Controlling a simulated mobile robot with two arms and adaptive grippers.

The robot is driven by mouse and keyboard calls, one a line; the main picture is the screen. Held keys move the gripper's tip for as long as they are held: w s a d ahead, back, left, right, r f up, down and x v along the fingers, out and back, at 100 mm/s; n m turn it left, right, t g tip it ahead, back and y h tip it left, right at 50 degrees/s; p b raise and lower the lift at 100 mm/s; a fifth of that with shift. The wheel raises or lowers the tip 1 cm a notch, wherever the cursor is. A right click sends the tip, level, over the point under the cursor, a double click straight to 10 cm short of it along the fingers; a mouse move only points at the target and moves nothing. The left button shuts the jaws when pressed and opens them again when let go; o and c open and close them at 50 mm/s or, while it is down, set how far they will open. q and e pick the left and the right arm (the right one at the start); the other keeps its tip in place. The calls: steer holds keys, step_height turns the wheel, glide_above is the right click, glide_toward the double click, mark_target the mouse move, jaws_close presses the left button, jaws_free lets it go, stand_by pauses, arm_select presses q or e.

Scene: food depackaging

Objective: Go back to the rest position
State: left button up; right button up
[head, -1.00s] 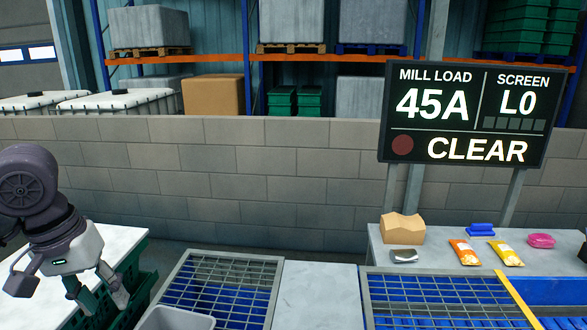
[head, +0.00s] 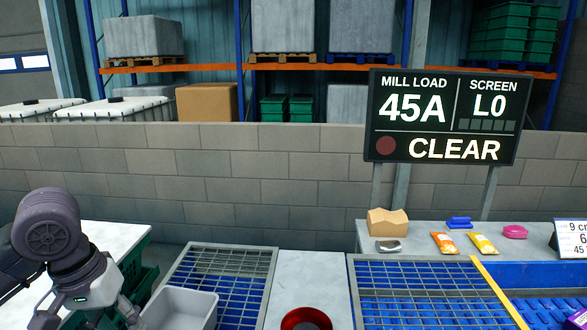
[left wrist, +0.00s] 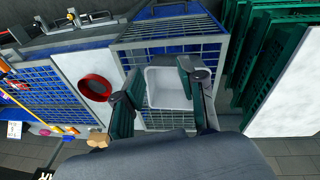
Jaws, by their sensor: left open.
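My left gripper (left wrist: 160,92) is open and empty in the left wrist view, with its fingers apart over a light grey bin (left wrist: 168,97). In the head view my left arm is at the lower left, with the left gripper (head: 118,318) pointing down just left of the grey bin (head: 178,308). The fingertips are partly cut off by the bottom edge there. My right gripper is not in either view.
Blue-grey grates (head: 218,262) lie left and right of a pale panel (head: 318,280) with a red ring (head: 306,319). A back ledge (head: 366,236) carries packets and a cardboard piece (head: 388,223). Green crates (left wrist: 275,55) stand beside the left gripper. A screen (head: 447,115) reads CLEAR.

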arm_select(q)
steer(key=s+d+f+m+t+h, duration=0.1)
steer(key=s+d+f+m, duration=0.15)
steer(key=d+f, duration=0.55)
steer(key=s+d+f+m+t+h, duration=0.1)
steer(key=s+d+f+m, duration=0.2)
steer(key=f, duration=0.9)
steer(key=s+a+f+n+y, duration=0.35)
steer(key=s+f, duration=0.45)
steer(key=s, duration=0.5)
step_height(320, 180, down, 27)
steer(key=s+a+m+g, duration=0.1)
steer(key=s, duration=0.1)
steer(key=s+a+f+g, duration=0.1)
steer(key=s+a+f, duration=0.2)
steer(key=s+f, duration=1.2)
steer(key=shift+s+f+g+b, duration=0.3)
steer(key=shift+s+f, duration=0.1)
steer(key=shift+s, duration=0.15)
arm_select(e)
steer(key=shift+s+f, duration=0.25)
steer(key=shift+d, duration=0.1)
